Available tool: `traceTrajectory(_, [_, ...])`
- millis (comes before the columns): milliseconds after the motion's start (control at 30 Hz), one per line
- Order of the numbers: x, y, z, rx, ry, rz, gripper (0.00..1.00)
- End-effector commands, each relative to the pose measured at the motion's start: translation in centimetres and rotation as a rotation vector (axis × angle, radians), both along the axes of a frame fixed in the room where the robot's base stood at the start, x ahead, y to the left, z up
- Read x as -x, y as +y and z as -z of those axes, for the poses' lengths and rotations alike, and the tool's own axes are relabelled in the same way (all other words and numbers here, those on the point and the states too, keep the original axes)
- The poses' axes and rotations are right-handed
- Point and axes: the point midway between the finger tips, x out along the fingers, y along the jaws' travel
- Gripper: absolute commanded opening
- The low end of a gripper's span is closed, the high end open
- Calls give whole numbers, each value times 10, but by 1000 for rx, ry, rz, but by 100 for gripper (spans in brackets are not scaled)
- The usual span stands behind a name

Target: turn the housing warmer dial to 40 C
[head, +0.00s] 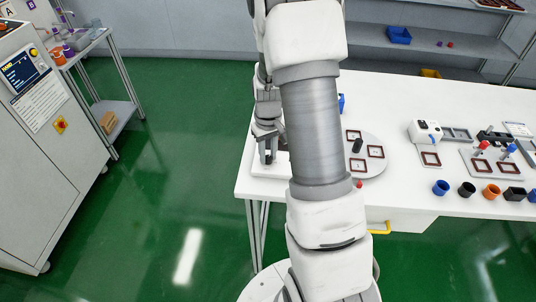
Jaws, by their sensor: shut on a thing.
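My gripper (268,158) points down over a low white unit (262,172) at the left front corner of the white table. This unit looks like the housing warmer, partly covered by my arm. The fingers are close together on a small dark part at its top, which appears to be the dial. The dial itself is mostly hidden by the fingers. Its marks and setting are too small to read from here.
A grey cabinet (40,150) stands at left. Green floor between is clear.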

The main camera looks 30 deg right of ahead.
Motion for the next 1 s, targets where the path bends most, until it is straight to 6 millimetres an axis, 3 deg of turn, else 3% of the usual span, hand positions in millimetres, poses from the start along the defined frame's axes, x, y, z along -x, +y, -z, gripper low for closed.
traceTrajectory(1000, [0, -1, -1, 0, -1, 891, 0])
